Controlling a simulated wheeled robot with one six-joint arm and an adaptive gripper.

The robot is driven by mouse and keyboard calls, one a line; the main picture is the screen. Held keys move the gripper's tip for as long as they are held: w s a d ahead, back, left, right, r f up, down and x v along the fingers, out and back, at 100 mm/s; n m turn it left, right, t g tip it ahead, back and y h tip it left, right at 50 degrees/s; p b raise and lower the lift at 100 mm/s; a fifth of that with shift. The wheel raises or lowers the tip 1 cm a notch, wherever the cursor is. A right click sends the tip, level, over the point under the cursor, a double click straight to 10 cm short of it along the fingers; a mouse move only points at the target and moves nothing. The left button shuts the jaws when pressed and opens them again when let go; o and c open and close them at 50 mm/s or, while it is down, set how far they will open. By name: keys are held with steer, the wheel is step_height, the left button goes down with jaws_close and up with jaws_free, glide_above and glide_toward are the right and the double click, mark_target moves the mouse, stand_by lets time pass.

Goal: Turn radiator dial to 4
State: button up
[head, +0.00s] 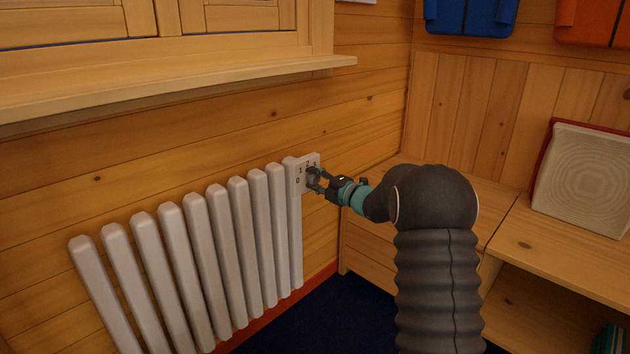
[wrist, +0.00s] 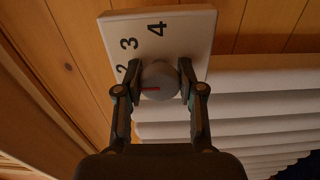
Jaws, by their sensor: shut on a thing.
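A pale plate (head: 293,185) with printed numbers is at the right end of the white radiator (head: 212,245). It also shows in the wrist view (wrist: 190,32), with 2, 3 and 4 readable. The round grey dial (wrist: 168,76) sits on this plate. A short red mark on its face points left in the wrist view, near the 2 and away from the 4. My gripper (head: 315,179) is shut on the dial, one finger on each side. In the head view my gripper mostly hides the dial and the right part of the plate.
A wooden sill (head: 180,84) juts out above the radiator. A wooden bench (head: 450,187) stands to the right, with a pale red-edged panel (head: 585,175) on it. Blue (head: 470,14) and orange (head: 592,22) objects hang on the back wall. The dark blue floor looks clear.

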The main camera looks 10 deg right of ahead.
steer(key=m+p, duration=0.1)
steer(key=m, duration=0.1)
steer(key=m+p, duration=0.1)
steer(key=m, duration=0.1)
steer(key=shift+r+m+p, duration=0.2)
steer(key=shift+m+p, duration=0.1)
steer(key=shift+m, duration=0.1)
steer(key=m+p, duration=0.2)
steer(key=m, duration=0.2)
steer(key=shift+m+p, duration=0.3)
steer(key=shift+p, duration=0.05)
steer(key=m+p, duration=0.2)
steer(key=m, duration=0.2)
steer(key=shift+p, duration=0.4)
steer(key=shift+m+p, duration=1.1)
steer(key=shift+m, duration=1)
steer(key=o, duration=1.1)
steer(key=shift+c, duration=0.2)
steer(key=shift+o, duration=0.5)
steer(key=shift+f, duration=0.15)
